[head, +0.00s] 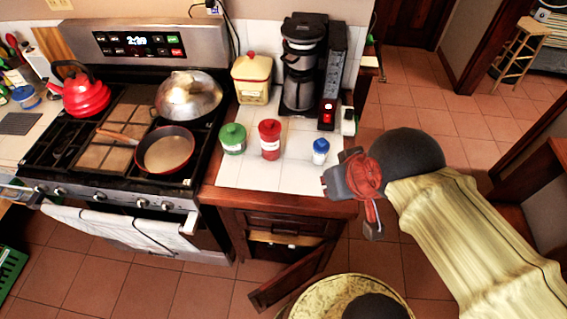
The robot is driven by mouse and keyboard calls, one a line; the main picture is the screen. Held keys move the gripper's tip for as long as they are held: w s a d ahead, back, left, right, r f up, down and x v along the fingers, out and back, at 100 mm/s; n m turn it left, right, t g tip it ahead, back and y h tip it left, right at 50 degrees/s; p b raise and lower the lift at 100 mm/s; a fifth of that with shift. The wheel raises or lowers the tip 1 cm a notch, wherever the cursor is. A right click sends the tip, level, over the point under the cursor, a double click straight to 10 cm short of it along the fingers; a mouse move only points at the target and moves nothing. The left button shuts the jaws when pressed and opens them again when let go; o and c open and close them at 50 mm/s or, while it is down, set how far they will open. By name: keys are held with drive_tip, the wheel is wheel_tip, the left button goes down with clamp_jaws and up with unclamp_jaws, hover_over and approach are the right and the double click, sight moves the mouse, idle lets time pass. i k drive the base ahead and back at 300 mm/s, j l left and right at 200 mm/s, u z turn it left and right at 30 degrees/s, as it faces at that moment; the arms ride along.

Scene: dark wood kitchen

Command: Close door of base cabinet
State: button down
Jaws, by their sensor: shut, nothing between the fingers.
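The base cabinet (275,222) is dark wood and stands below the tiled counter, right of the stove. Its door (292,278) is swung open toward the lower left, showing a pale shelf (284,238) inside. The door's hinge side appears to be on the right. My gripper (373,230) is shut and empty, pointing down just right of the counter's front corner. It is apart from the door, above and to the right of it. My arm reaches in from the lower right.
On the counter stand a green jar (232,139), a red jar (269,139), a blue-lidded jar (320,151), a yellow canister (252,78) and a coffee maker (304,62). The stove (110,185) is on the left. Tiled floor (190,290) is clear left of the door.

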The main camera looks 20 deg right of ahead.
sight(273, 292)
drive_tip(key=k+j+z, duration=0.1)
drive_tip(key=k, duration=0.25)
drive_tip(key=k+j, duration=0.25)
drive_tip(key=k+j+z, duration=0.15)
drive_tip(key=k, duration=0.3)
